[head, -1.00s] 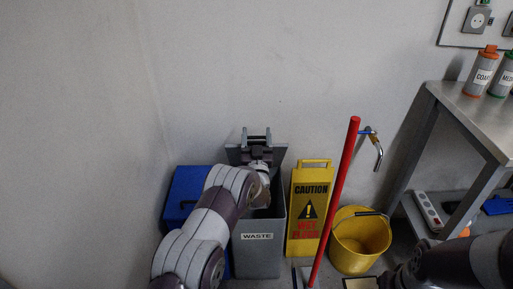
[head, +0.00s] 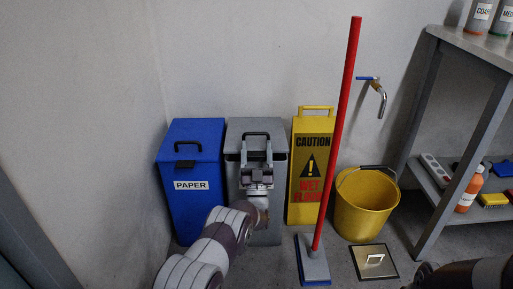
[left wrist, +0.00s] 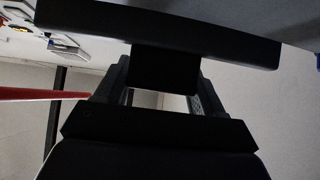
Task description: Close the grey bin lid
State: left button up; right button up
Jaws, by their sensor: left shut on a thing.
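The grey bin (head: 264,236) stands on the floor by the wall, largely hidden behind my left arm and gripper. Its grey lid (head: 237,131), with a black handle on top, lies about level over the bin; I cannot tell whether a small gap is left at the front. My left gripper (head: 257,156) is at the lid's front edge, shut on the lid's front tab. In the left wrist view the dark tab (left wrist: 165,70) sits between the fingers, below the wide dark lid edge (left wrist: 160,32).
A blue PAPER bin (head: 190,212) stands close on the left. A yellow caution sign (head: 311,165), a red-handled mop (head: 338,130) and a yellow bucket (head: 366,208) stand on the right. A floor plate (head: 374,262) and a metal table (head: 470,150) are farther right.

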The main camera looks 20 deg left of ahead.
pick_arm(q)
jog(key=shift+s+d+f+b, duration=0.15)
jog(key=shift+f+b, duration=0.35)
jog(key=shift+f, duration=0.55)
jog(key=shift+s+a+f+b, duration=0.15)
jog(key=shift+f+b, duration=0.3)
jog(key=shift+f, duration=0.6)
jog(key=shift+s+d+f, duration=0.1)
jog(key=shift+d+f, duration=0.05)
jog(key=o, duration=1.4)
jog(key=shift+s, duration=0.1)
jog(key=p+v, duration=0.4)
jog(key=v, duration=0.8)
jog(key=shift+s+f+p, duration=0.1)
jog(key=shift+s+p, duration=0.1)
jog(key=shift+p, duration=0.15)
